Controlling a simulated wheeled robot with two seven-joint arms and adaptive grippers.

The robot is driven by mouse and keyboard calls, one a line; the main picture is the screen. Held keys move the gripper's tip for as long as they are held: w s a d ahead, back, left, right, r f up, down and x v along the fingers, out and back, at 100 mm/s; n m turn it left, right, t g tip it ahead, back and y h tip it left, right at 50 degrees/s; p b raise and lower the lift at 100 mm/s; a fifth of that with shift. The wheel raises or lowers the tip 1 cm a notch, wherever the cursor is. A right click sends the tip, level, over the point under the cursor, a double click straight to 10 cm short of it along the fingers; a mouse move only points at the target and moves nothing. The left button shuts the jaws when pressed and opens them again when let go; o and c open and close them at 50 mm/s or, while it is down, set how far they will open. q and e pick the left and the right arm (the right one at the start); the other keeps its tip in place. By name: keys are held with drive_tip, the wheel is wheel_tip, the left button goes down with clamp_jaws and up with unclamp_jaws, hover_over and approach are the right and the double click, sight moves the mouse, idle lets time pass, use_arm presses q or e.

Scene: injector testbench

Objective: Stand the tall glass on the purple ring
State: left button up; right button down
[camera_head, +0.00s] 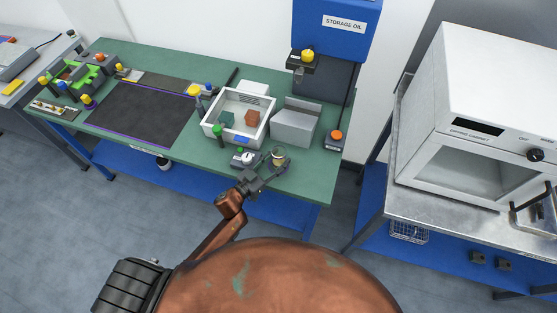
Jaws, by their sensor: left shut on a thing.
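My left gripper (277,164) reaches over the front edge of the green workbench, right of its middle. It is shut on a small see-through thing with a yellowish tint, which looks like the tall glass (278,153). The fingers partly hide it, and I cannot tell whether its base touches the bench. My right gripper is not in view.
A white open bin (208,122) with small blocks stands left of the gripper, and a grey box (293,126) behind it. A blue storage oil dispenser (337,32) is at the back. The black mat (140,112) is clear. A white oven (485,110) stands right.

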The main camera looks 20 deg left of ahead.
use_arm(q)
drive_tip(key=shift+f, duration=0.2)
drive_tip(key=shift+f, duration=0.15)
drive_tip(key=o, duration=1.2)
drive_tip(key=shift+r, duration=0.2)
drive_tip(key=v, duration=1.2)
